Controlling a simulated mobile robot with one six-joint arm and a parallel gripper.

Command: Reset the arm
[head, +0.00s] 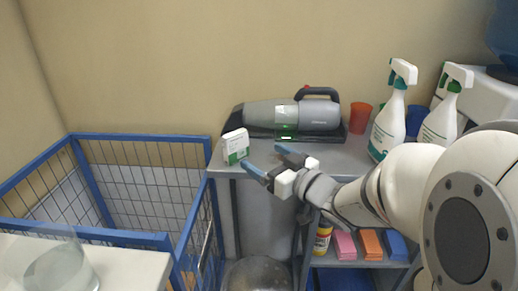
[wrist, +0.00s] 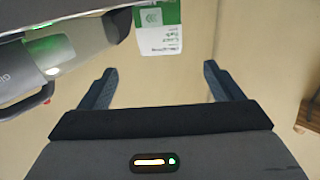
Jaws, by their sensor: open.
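My gripper (head: 268,162) reaches in from the right, over the front edge of the grey shelf top. Its two blue fingers are apart with nothing between them. In the wrist view my gripper (wrist: 158,85) also shows open and empty. A small white and green box (head: 235,146) stands on the left end of the shelf top, just beyond and left of the fingertips, apart from them. The same box (wrist: 158,28) shows past the fingers in the wrist view.
A grey handheld vacuum (head: 300,115) lies on the shelf top (head: 340,157), with a red cup (head: 360,117) and white spray bottles (head: 388,125) to its right. A blue wire cage (head: 140,138) stands left. Coloured packs (head: 370,244) sit on the lower shelf. A glass (head: 55,268) stands on a white surface at front left.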

